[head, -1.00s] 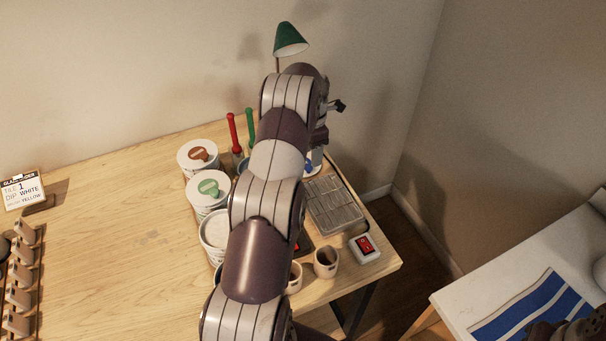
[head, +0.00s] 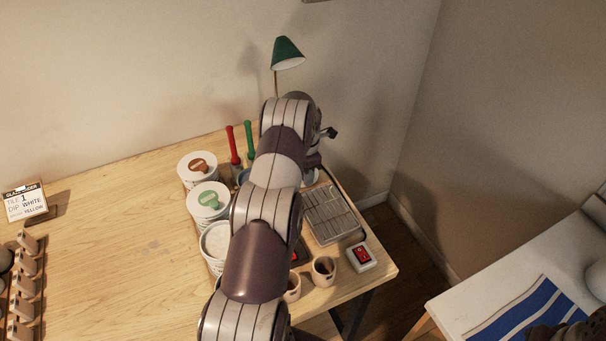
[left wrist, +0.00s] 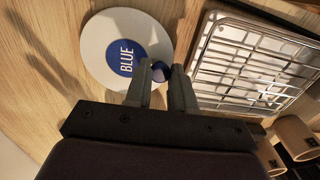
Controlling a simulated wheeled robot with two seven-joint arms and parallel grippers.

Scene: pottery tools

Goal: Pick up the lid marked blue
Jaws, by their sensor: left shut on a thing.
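The lid marked blue (left wrist: 100,52) is a white disc with a blue round label reading BLUE and a dark blue knob (left wrist: 160,74), in the left wrist view. My left gripper (left wrist: 160,76) has its two fingers on either side of the knob, shut on it. The lid appears to lie over the wooden table. In the head view my left arm hides most of the lid and the fingers.
White tubs with an orange-labelled lid (head: 198,163) and a green-labelled lid (head: 209,199) stand left of my arm, near an open tub (head: 214,243). A wire rack (head: 331,214), a red-screened device (head: 361,257) and a cup (head: 324,270) are right. The table's left middle is clear.

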